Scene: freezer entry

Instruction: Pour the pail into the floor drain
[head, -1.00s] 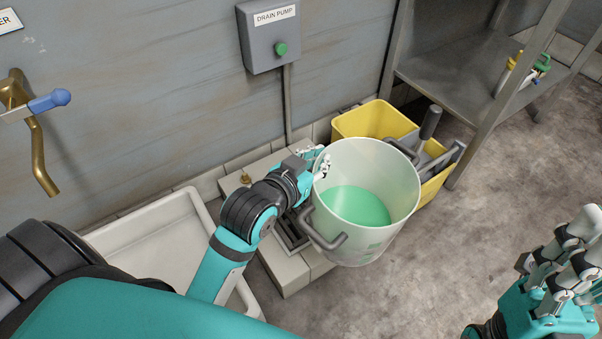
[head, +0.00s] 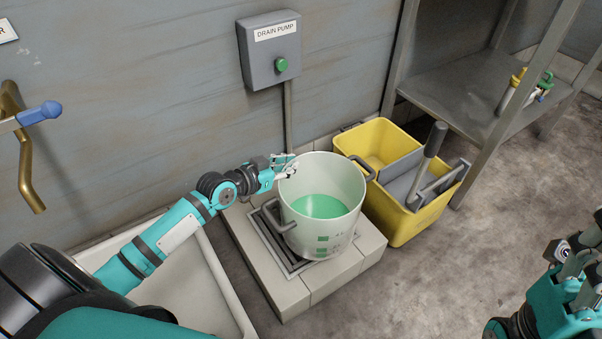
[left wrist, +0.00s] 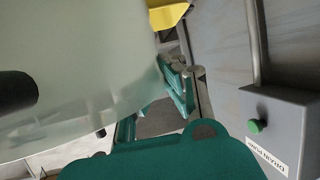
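The pail (head: 341,226), whitish and translucent with green liquid inside, is upright over the floor drain (head: 268,242), a dark grate set in a raised tiled block. It covers much of the grate; I cannot tell whether its base touches it. Its side handles are at left and right. My left gripper (head: 287,166) is shut on the pail's rim at the back left. In the left wrist view the pail's wall (left wrist: 75,75) fills the left side, next to the fingers (left wrist: 180,88). My right gripper (head: 578,262) is at the right edge, partly cut off, away from the pail.
A yellow mop bucket (head: 408,222) with a grey wringer stands right of the pail. A white basin (head: 222,285) is at left. The drain pump box (head: 270,50) with a green button (head: 281,66) is on the wall. A metal shelf (head: 460,95) stands behind; floor at right is clear.

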